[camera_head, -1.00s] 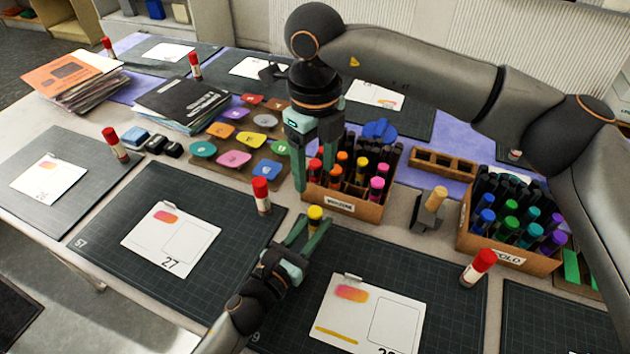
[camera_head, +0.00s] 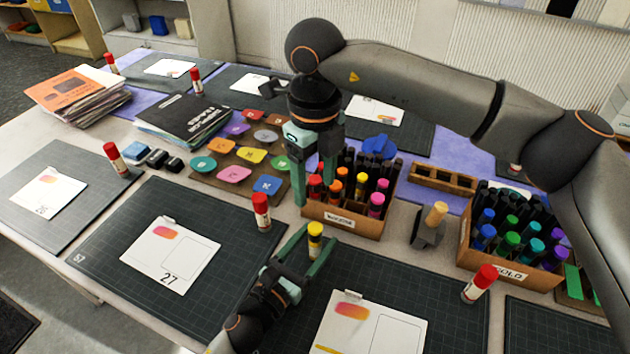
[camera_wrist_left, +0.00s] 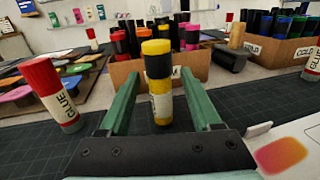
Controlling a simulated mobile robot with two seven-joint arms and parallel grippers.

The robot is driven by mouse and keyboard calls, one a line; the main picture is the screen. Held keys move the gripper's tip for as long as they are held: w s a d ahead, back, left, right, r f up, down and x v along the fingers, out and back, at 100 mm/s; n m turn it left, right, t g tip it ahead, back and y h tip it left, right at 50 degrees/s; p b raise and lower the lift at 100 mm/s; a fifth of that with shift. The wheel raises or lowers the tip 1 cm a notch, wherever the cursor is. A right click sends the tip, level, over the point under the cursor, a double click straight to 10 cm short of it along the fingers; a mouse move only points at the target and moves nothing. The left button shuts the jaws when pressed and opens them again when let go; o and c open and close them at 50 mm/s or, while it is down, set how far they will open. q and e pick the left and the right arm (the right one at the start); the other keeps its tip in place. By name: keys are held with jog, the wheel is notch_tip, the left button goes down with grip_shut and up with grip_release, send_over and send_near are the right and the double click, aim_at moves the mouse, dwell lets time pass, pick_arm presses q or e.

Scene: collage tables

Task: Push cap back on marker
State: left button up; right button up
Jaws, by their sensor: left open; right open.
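A yellow marker (camera_head: 315,250) stands upright beside the near mat's edge. In the left wrist view the marker (camera_wrist_left: 160,105) shows a yellow top, a black band and a pale label. Whether its cap is fully seated I cannot tell. My left gripper (camera_head: 319,234) is open, with one finger on each side of the marker. In the left wrist view gaps show between the marker and both fingers. My right gripper (camera_head: 315,185) is open and points down at the left end of the warm marker box (camera_head: 343,220). It holds nothing that I can see.
A red-capped glue stick (camera_head: 262,212) stands left of my left gripper; another (camera_head: 480,284) stands to the right. A cold marker box (camera_head: 512,268) and a stamp with a wooden handle (camera_head: 430,230) are on the right. Colored paint lids (camera_head: 235,173) lie behind.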

pick_arm(q)
jog(key=b+v, duration=0.2)
jog(key=v, duration=0.9)
jog(key=shift+f, duration=0.2)
jog(key=shift+s+a+r, duration=0.15)
jog(key=shift+s+a, duration=0.2)
jog(key=shift+s, duration=0.15)
pick_arm(e)
jog(key=shift+f, duration=1.1)
